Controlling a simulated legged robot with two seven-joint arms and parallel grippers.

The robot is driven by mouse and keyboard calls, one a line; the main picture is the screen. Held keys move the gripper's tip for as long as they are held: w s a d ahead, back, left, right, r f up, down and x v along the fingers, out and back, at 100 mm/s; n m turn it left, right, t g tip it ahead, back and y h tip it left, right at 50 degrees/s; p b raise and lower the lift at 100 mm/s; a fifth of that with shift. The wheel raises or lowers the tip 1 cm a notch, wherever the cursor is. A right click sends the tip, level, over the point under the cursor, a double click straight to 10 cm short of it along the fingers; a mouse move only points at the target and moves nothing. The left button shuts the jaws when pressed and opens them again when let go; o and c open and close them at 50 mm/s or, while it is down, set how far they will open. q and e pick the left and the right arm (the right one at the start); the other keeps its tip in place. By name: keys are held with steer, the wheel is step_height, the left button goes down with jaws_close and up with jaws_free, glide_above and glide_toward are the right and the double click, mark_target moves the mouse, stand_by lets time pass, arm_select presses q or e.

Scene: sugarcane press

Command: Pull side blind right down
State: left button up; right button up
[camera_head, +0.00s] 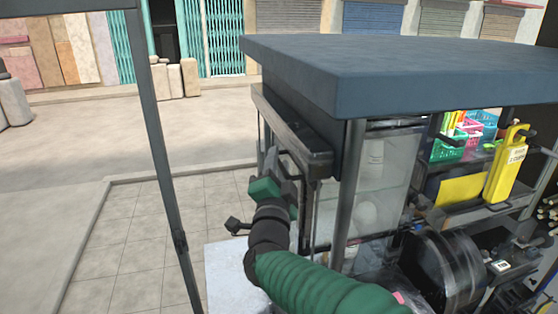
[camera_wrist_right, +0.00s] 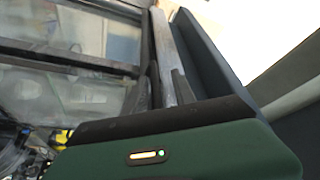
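The side blind (camera_head: 290,130) shows as a long grey rolled bar under the edge of the dark roof, on the stall's left side in the head view. It is up, close below the roof. My right gripper (camera_head: 271,160) is raised at this bar, its green wrist just below it. In the right wrist view the gripper's fingers (camera_wrist_right: 162,92) stand apart, one on each side of a long grey bar (camera_wrist_right: 170,58). I cannot tell whether they press on it. My left gripper is out of view.
The thick roof (camera_head: 400,75) overhangs the blind. A roof post (camera_head: 350,180) stands right of my arm, with glass panes behind it. A thin dark pole (camera_head: 160,150) stands to the left. Shelves with baskets (camera_head: 447,147) are at the right. Tiled ground (camera_head: 130,230) on the left is clear.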

steer(key=shift+w+a+f, duration=0.2)
steer(key=shift+w+a, duration=0.1)
steer(key=shift+a, duration=0.05)
steer(key=shift+w+a+f, duration=0.15)
steer(key=shift+w+a, duration=0.05)
steer(key=shift+w, duration=0.1)
steer(key=shift+c, duration=1.1)
steer(key=shift+w+d, duration=0.1)
steer(key=shift+d, duration=0.1)
steer(key=shift+c, duration=1.2)
steer(key=shift+d, duration=0.3)
steer(key=shift+c, duration=1.2)
steer(key=shift+s+d, duration=0.2)
steer(key=shift+d, duration=0.25)
jaws_close()
steer(key=shift+a, duration=0.1)
steer(key=shift+s+a, duration=0.1)
steer(key=shift+a, duration=0.05)
